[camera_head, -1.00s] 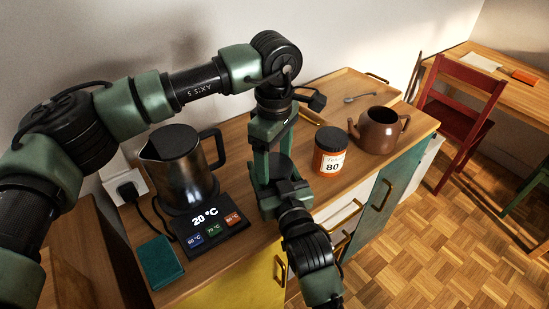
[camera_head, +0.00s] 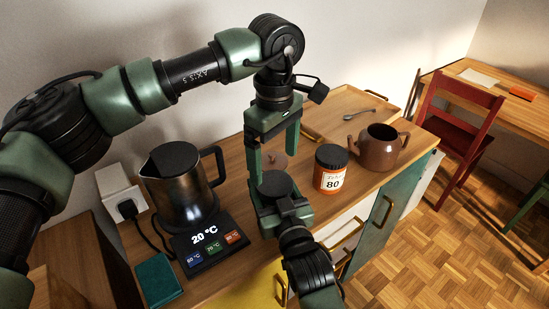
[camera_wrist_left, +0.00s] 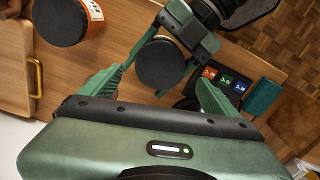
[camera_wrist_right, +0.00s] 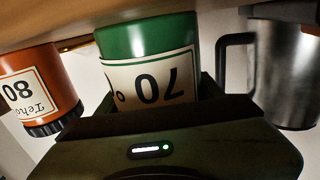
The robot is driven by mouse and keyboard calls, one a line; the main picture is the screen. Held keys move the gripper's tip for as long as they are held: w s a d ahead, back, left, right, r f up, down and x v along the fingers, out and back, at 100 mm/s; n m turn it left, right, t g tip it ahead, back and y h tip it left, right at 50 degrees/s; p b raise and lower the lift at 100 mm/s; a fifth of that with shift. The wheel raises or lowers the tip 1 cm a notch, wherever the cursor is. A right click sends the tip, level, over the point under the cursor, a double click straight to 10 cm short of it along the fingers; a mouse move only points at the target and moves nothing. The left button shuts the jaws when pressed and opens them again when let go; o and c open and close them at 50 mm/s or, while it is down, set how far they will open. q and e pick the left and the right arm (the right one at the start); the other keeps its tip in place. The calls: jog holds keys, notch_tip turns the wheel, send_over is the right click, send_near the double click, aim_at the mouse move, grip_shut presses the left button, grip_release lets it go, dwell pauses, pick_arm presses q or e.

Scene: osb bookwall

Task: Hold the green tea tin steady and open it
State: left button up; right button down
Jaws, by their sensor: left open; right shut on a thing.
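The green tea tin (camera_wrist_right: 150,42), with a cream "70" label, shows upside down in the right wrist view, upright on the counter. Its round dark lid (camera_head: 275,183) shows in the head view and from above in the left wrist view (camera_wrist_left: 160,64). My right gripper (camera_head: 284,208) is shut around the tin's side; the gripper hides most of the body in the head view. My left gripper (camera_head: 273,165) points down above the tin. Its fingers are open, one to each side of the lid in the left wrist view, and hold nothing.
An orange "80" tin (camera_head: 331,170) and a brown teapot (camera_head: 378,152) stand right of the green tin. A dark kettle (camera_head: 180,190) on its display base (camera_head: 210,243) stands left. A small brown lid (camera_head: 274,159) lies behind. A teal box (camera_head: 158,279) lies front left.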

aim_at(274, 182)
pick_arm(q)
jog(key=shift+r+m, duration=0.9)
jog(key=shift+m, duration=0.5)
jog(key=shift+f, duration=3.8)
jog(key=c, duration=1.5)
jog(key=n, duration=0.6)
